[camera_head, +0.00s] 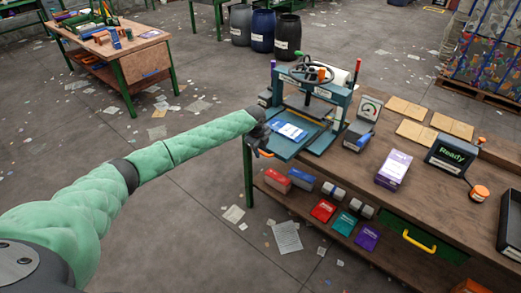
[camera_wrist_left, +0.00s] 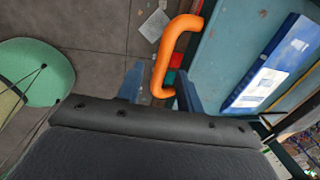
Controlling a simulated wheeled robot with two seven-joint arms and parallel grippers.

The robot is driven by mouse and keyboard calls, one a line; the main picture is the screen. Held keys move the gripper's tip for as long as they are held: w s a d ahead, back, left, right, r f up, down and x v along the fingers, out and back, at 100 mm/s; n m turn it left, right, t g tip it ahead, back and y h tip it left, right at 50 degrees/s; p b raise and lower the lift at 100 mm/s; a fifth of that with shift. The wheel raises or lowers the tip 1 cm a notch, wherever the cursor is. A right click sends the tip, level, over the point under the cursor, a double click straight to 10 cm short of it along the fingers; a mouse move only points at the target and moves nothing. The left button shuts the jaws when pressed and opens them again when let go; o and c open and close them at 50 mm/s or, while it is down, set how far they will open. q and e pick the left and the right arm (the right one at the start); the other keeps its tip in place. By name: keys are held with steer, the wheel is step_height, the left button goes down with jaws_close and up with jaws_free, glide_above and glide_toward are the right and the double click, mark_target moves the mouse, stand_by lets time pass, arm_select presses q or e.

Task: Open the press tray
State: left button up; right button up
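The press (camera_head: 312,95) stands at the back left of the wooden bench, with a wheel on top. Its blue tray (camera_head: 280,147) sticks out toward the bench's left edge and bears a blue and white packet (camera_head: 291,131). The tray also shows at the right in the left wrist view (camera_wrist_left: 222,50). An orange handle (camera_wrist_left: 178,50) is at the tray's outer edge. My left gripper (camera_wrist_left: 158,88) is open, its two blue fingers apart, with the handle's lower end between them in that view. Contact cannot be told. In the head view the left gripper (camera_head: 257,147) is beside the tray.
A grey device (camera_head: 358,135), a purple and white box (camera_head: 394,169), tan cards (camera_head: 417,131) and a "Ready" display (camera_head: 450,153) stand on the bench right of the press. A lower shelf (camera_head: 305,207) holds several boxes. Floor left of the bench is open, with scattered paper.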

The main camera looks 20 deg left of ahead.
steer(key=shift+s+f, duration=0.1)
